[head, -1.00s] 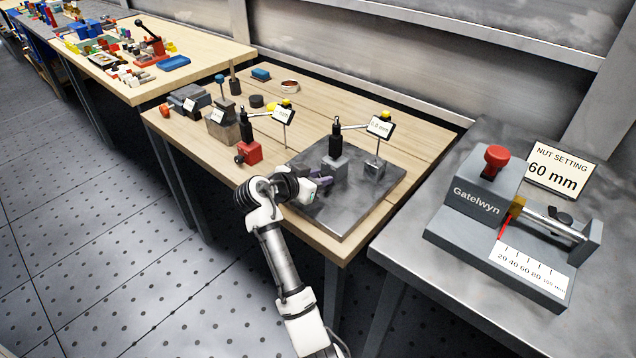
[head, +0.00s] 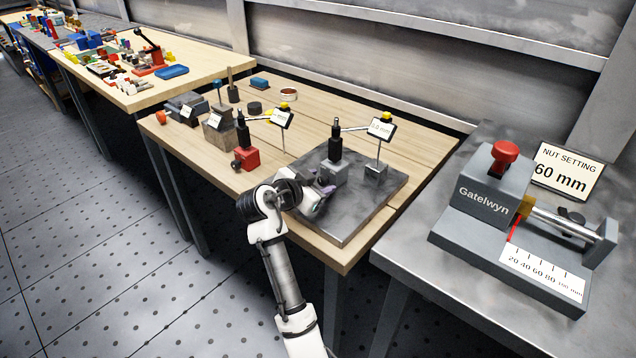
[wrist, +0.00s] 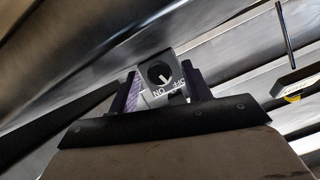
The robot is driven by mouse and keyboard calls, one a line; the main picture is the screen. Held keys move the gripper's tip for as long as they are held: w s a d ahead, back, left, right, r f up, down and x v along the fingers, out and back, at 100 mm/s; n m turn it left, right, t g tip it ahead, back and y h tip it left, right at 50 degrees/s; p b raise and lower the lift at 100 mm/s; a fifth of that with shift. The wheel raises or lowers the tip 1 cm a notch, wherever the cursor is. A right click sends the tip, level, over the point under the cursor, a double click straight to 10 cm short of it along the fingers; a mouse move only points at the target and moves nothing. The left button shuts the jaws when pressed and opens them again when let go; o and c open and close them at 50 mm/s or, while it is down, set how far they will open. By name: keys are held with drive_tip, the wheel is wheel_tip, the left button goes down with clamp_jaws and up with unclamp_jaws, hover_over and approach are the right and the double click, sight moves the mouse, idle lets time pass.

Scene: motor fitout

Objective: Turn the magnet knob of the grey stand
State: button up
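The grey stand (head: 334,172) is a grey block on the dark metal plate, with a black upright and an arm carrying a dial gauge (head: 382,128). In the wrist view the face of its base (wrist: 177,70) shows a round dark knob (wrist: 159,73) with a white pointer aimed to the lower right. Labels that look like upside-down ON and OFF sit below and to the right of it. My gripper (head: 326,194) is close in front of the base. In the wrist view its fingers (wrist: 164,85) are apart, one on each side of the knob; contact cannot be told.
The dark plate (head: 350,215) lies on the wooden bench. A similar stand with a red base (head: 247,158) is to the left. A grey Gatelwyn fixture (head: 485,200) stands on the metal table at right. Blocks and pots fill the bench's back left.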

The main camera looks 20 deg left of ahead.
drive_tip(key=b+v, duration=0.2)
drive_tip(key=v, duration=1.1)
drive_tip(key=shift+s, duration=0.45)
drive_tip(key=shift+r, duration=0.1)
